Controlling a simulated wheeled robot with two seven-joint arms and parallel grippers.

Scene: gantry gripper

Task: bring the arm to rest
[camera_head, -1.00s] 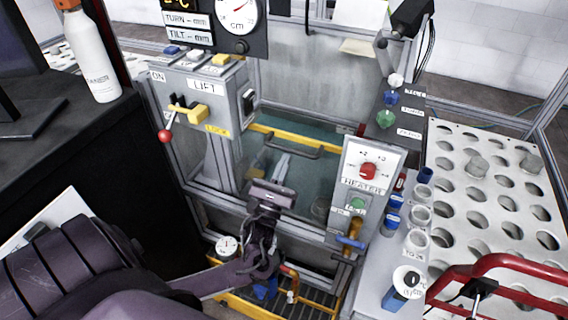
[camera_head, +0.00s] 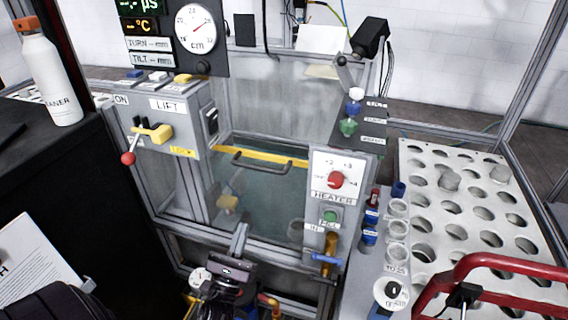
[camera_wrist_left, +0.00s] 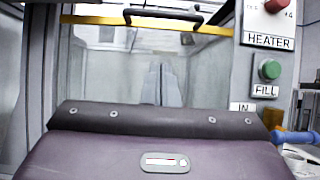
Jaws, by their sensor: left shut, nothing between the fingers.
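My left gripper (camera_head: 240,238) is at the bottom middle of the head view, in front of the glass-fronted tank (camera_head: 265,190). Its two fingers are together with nothing between them. They also show in the left wrist view (camera_wrist_left: 162,84), pointing toward the tank's pane. The gripper appears apart from the tank, though the exact gap is hard to judge. Most of my left arm is cut off by the bottom edge of the head view. My right gripper is not in view.
The heater panel (camera_head: 334,190) with a red knob and blue-handled valve (camera_head: 326,258) stands right of the gripper. The lift box (camera_head: 168,106) with its lever is left. A perforated rack (camera_head: 430,190) and red handle (camera_head: 500,265) are right. A white bottle (camera_head: 52,80) stands left.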

